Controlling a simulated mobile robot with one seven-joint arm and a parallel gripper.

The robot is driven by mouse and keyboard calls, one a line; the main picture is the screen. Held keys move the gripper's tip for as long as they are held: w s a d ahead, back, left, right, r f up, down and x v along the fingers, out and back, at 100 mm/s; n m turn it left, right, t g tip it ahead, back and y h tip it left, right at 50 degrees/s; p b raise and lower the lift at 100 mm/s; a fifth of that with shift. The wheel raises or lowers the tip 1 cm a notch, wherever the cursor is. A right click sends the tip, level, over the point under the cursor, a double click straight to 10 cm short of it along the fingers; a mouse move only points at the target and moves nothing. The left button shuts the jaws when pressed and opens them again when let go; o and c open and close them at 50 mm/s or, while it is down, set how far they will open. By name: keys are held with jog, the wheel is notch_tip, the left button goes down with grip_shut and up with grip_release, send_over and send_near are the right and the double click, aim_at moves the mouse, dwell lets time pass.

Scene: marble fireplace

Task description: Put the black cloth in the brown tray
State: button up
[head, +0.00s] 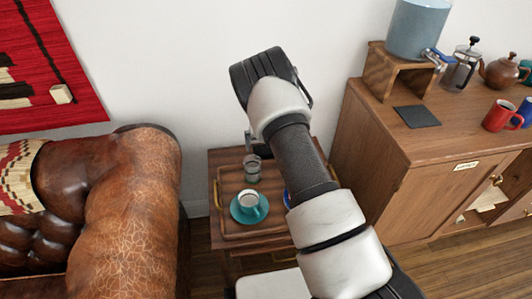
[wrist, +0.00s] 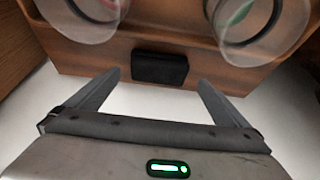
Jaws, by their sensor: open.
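The black cloth (head: 417,117) is a flat dark square on top of the wooden cabinet at the right of the head view. The brown tray (head: 250,235) lies on a small side table, partly hidden by my arm. It holds a clear glass (head: 252,168) and a white cup on a teal saucer (head: 249,207). My gripper (wrist: 158,80) is open, with nothing between its fingers. In the head view it is mostly hidden behind my wrist, near the wall above the far side of the tray and away from the cloth.
The cabinet also carries a blue dispenser (head: 418,28) on a wooden stand (head: 396,75), a French press (head: 465,65), a teapot (head: 501,72) and a red mug (head: 500,115). A leather sofa (head: 130,215) stands left. The wrist view shows a dark rectangle (wrist: 159,68) on wood, unclear what.

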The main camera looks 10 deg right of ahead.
jog(key=x, duration=0.3)
jog(key=shift+w+d+f+b, duration=0.1)
jog(key=shift+w+f+b, duration=0.05)
jog(key=shift+f+b, duration=0.15)
jog(key=c, duration=1)
